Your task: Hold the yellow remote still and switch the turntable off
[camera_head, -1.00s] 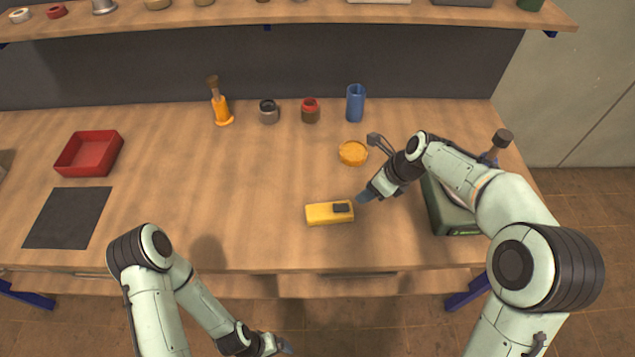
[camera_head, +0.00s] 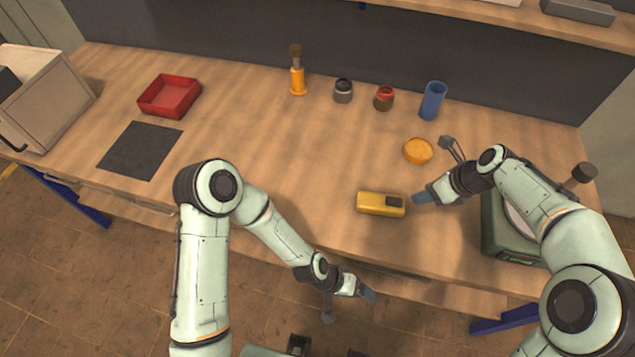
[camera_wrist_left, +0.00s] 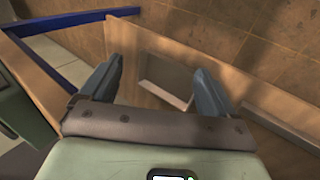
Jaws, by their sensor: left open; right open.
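The turntable (camera_head: 497,232) looks to be the dark green box with a pale round top at the right end of the table, partly hidden under my right arm. My left gripper (camera_head: 367,294) is in front of the table edge, open and empty; its two fingers also show in the left wrist view (camera_wrist_left: 157,92).
An orange round dish (camera_head: 418,151) sits behind the remote. A blue cup (camera_head: 432,100), two small jars and an orange-handled tool (camera_head: 297,75) stand along the back. A red tray (camera_head: 169,96) and a dark mat (camera_head: 140,150) lie at left. The table's middle is clear.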

